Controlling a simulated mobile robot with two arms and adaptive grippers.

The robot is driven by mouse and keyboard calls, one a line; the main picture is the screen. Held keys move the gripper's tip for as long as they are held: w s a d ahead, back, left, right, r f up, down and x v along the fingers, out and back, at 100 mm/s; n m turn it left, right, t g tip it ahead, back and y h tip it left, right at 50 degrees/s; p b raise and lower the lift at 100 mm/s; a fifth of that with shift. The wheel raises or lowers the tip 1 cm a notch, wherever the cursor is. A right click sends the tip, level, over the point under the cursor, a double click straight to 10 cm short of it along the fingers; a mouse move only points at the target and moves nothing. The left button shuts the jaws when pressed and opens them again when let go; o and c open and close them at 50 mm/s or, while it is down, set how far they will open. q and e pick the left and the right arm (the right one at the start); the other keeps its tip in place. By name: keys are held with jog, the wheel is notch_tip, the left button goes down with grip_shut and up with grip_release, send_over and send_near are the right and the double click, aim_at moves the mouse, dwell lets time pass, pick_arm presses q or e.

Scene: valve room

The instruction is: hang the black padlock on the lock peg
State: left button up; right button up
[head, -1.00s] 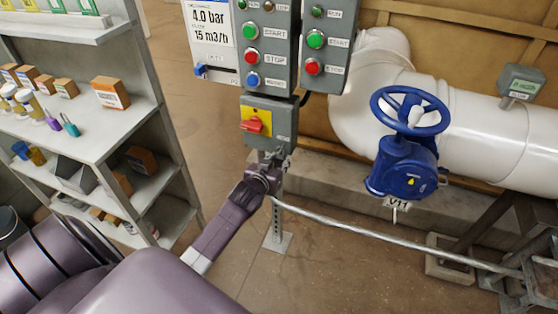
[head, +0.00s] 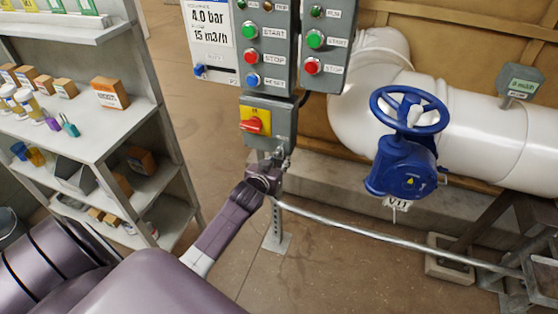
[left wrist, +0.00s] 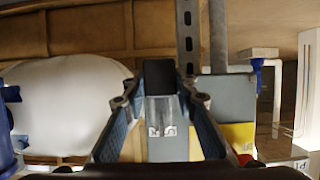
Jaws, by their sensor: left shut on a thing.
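My left gripper (head: 276,164) is just below the grey switch box (head: 283,133) with the red handle (head: 253,125) on a yellow plate. In the left wrist view, my left gripper (left wrist: 160,88) is shut on the black padlock (left wrist: 158,72), whose dark body sits between the fingertips. A pale, shiny shackle (left wrist: 162,112) appears to extend from the body, in front of the grey box. In the head view the padlock is too small and hidden to make out clearly. I cannot make out the lock peg for certain. My right gripper is not in view.
Start/stop panels (head: 267,45) hang above the switch box. A metal post (head: 277,220) stands beneath it, and a pipe rail (head: 390,236) runs right. A blue handwheel valve (head: 402,165) on a white pipe is at right. A loaded shelf (head: 105,140) stands at left.

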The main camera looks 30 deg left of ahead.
pick_arm(q)
jog(key=o, duration=1.2)
jog(key=shift+w+f, duration=0.1)
jog(key=shift+c, duration=0.2)
jog(key=v, duration=1.2)
jog(key=s+d+f+m+g+h, duration=0.15)
jog(key=s+f, duration=0.35)
jog(key=f, duration=0.6)
jog(key=s+d+f+g, duration=0.3)
jog(key=s+f, duration=0.2)
jog(key=f, duration=0.7)
jog(key=s+d+f+m+g+h, duration=0.1)
jog(key=s+d+f+g, duration=0.3)
jog(key=f, duration=0.7)
jog(key=s+d+f+m+g, duration=0.1)
jog(key=s+f, duration=0.4)
jog(key=s, duration=0.4)
jog(key=s+d+f+g, duration=0.1)
jog(key=s+f, duration=0.4)
jog(key=s, duration=0.5)
jog(key=s+d+f+m+g, duration=0.1)
jog(key=s+f, duration=0.5)
jog(key=s, duration=0.4)
jog(key=shift+s+d+m+g, duration=0.25)
jog(key=shift+m+g, duration=0.1)
